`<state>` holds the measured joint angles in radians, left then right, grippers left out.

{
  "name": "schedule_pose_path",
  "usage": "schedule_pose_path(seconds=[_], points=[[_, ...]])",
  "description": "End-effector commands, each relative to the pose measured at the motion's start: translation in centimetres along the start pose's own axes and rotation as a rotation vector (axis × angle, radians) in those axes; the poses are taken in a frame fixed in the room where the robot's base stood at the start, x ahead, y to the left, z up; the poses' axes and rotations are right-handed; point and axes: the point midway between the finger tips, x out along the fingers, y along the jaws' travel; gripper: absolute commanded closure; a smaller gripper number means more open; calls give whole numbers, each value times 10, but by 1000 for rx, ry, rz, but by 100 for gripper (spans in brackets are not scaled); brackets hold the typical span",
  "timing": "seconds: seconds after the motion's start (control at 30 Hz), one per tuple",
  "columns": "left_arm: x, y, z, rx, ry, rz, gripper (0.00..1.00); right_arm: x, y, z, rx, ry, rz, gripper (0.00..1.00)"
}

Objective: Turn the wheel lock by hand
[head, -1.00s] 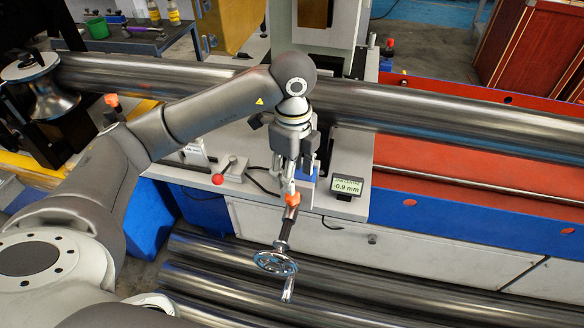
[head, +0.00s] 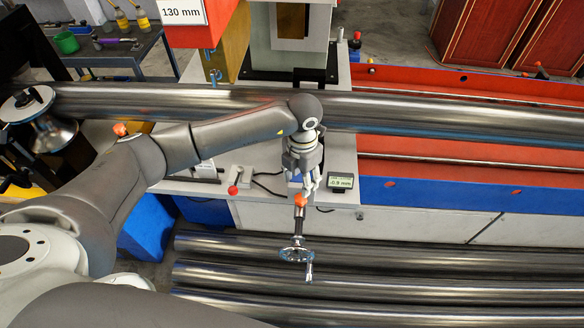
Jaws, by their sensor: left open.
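The handwheel (head: 296,254) is a chrome wheel with a crank handle, on a dark shaft in front of the machine. A small orange knob (head: 300,200), apparently the wheel lock, sits at the shaft's upper end. My left gripper (head: 306,188) points down just above this knob, its fingers open. Whether a fingertip touches the knob I cannot tell. The gripper body hides part of the mount behind. A small display (head: 341,182) beside it reads about -0.9 mm. My right gripper is not in view.
A long steel tube (head: 420,115) runs across the machine behind my left arm. Several tubes (head: 400,285) lie in front, below the handwheel. A red-knobbed lever (head: 233,190) stands left of the gripper. A "130 mm" sign (head: 184,13) hangs at the top.

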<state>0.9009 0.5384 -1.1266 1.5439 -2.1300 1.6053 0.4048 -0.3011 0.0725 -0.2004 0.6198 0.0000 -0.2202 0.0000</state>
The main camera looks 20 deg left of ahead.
Motion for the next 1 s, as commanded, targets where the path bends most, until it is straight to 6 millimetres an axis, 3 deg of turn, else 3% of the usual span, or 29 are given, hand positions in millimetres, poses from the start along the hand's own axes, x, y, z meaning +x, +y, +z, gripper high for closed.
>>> schedule_pose_path(seconds=[0.03, 0.2, 0.93, 1.0], points=[[-3, -2, 1, 44, 0, 2, 52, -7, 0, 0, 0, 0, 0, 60], [3, -3, 2, 113, 0, 4, 52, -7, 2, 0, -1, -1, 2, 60], [84, -3, 2, 112, 0, 4, 52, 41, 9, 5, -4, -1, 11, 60], [79, -2, 3, 112, -2, 4, 52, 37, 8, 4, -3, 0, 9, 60]])
